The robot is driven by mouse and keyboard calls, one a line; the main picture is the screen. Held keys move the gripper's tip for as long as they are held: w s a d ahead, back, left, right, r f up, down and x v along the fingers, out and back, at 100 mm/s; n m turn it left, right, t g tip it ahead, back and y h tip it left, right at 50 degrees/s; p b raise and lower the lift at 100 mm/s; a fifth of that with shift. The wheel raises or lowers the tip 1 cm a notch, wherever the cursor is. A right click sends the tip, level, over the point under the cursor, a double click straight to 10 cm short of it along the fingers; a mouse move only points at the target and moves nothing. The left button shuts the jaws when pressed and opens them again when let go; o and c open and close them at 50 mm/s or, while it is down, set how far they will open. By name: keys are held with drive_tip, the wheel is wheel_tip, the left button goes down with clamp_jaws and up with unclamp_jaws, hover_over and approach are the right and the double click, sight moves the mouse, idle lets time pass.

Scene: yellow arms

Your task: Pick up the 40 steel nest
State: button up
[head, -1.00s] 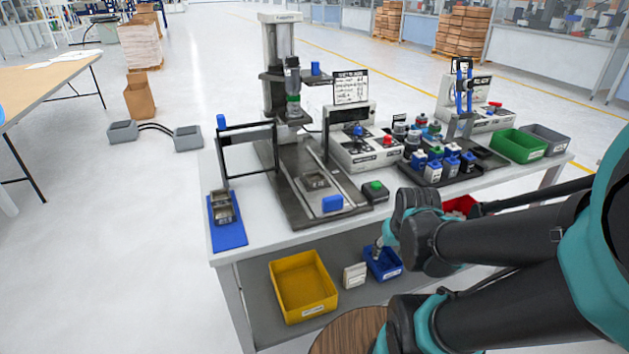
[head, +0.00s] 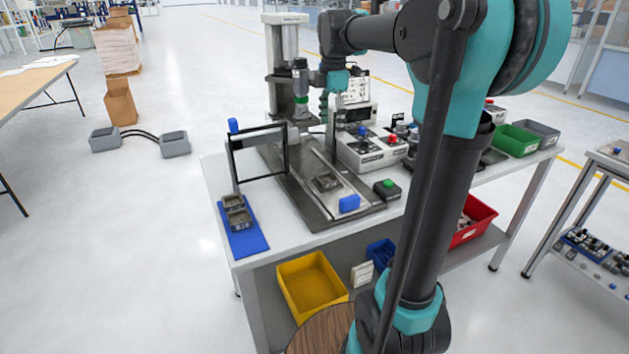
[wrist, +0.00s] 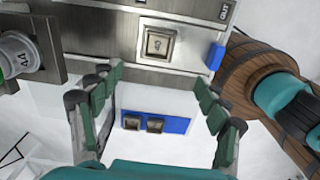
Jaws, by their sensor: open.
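Two small steel nests lie side by side on a blue mat (head: 258,242) at the table's front left. In the head view these are the rear nest (head: 233,201) and the front nest (head: 239,219). The wrist view shows them as the left nest (wrist: 132,123) and right nest (wrist: 155,125). Another steel nest (head: 326,181) sits in the press fixture, also in the wrist view (wrist: 157,44). I cannot read which is the 40. My gripper (wrist: 158,108) is open and empty, above the table, with the mat showing between its fingers.
The press (head: 284,60) stands behind the fixture, its tool also in the wrist view (wrist: 18,60). A black frame (head: 257,150) stands upright beside the mat. A control box (head: 368,150) stands right of the press. Yellow (head: 312,285) and red (head: 472,220) bins sit below.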

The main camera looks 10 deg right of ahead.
hover_over(327, 181)
drive_tip(key=shift+n, duration=0.3)
wheel_tip(327, 181, down, 11)
drive_tip(key=shift+d+f, duration=0.15)
drive_tip(key=shift+f, duration=0.05)
drive_tip(key=shift+a+f, duration=0.2)
drive_tip(key=shift+f, duration=2.5)
drive_tip(key=shift+c, duration=0.6)
drive_tip(key=c, duration=1.4)
